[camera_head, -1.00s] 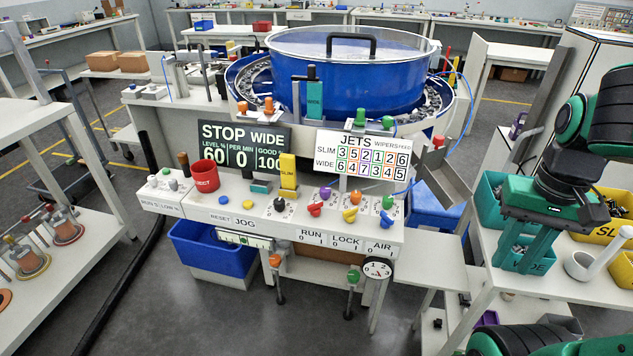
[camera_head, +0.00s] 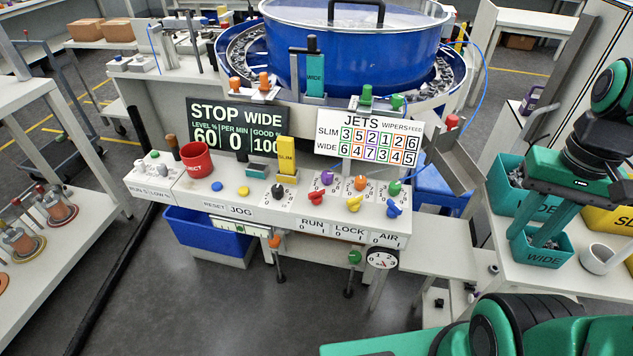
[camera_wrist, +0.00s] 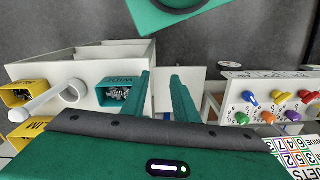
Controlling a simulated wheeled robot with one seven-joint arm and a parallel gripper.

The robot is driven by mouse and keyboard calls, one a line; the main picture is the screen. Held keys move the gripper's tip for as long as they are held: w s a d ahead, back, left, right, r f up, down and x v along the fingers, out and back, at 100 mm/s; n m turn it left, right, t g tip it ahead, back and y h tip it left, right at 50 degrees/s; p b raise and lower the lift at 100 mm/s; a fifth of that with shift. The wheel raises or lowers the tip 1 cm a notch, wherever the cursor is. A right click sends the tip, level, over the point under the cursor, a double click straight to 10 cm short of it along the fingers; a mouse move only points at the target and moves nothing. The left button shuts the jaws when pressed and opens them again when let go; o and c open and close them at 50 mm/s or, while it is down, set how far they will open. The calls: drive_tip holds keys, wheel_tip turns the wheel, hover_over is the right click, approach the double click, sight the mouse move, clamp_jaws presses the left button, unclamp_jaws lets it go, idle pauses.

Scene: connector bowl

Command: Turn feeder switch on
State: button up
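The white control panel (camera_head: 330,222) stands below the blue bowl. Its front row has a red knob (camera_head: 303,198), a yellow knob (camera_head: 353,203) and a blue knob (camera_head: 393,209), near labels RUN, LOCK and AIR. Behind them are purple, orange and green knobs; a black knob (camera_head: 278,191) is further left. I cannot tell from the lettering which one is the feeder switch. The coloured knobs also show at the right of the wrist view (camera_wrist: 250,97). My gripper (camera_wrist: 161,74) is open and empty, well right of the panel in the head view, above the side table.
A teal WIDE bin (camera_head: 545,256), a yellow bin (camera_head: 612,220) and a white cup (camera_head: 597,260) stand near my gripper. A metal chute (camera_head: 455,170) slopes between panel and side table. A red cup (camera_head: 196,160) and upright signs stand on the panel. Grey floor in front is clear.

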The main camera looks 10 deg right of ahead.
drive_tip(key=w+a+r+n, duration=0.2)
drive_tip(key=w+a+n, duration=0.1)
drive_tip(key=w+n, duration=0.4)
drive_tip(key=n, duration=2.2)
approach(316, 191)
wheel_tip(316, 191, down, 8)
drive_tip(key=shift+f, duration=0.1)
clamp_jaws()
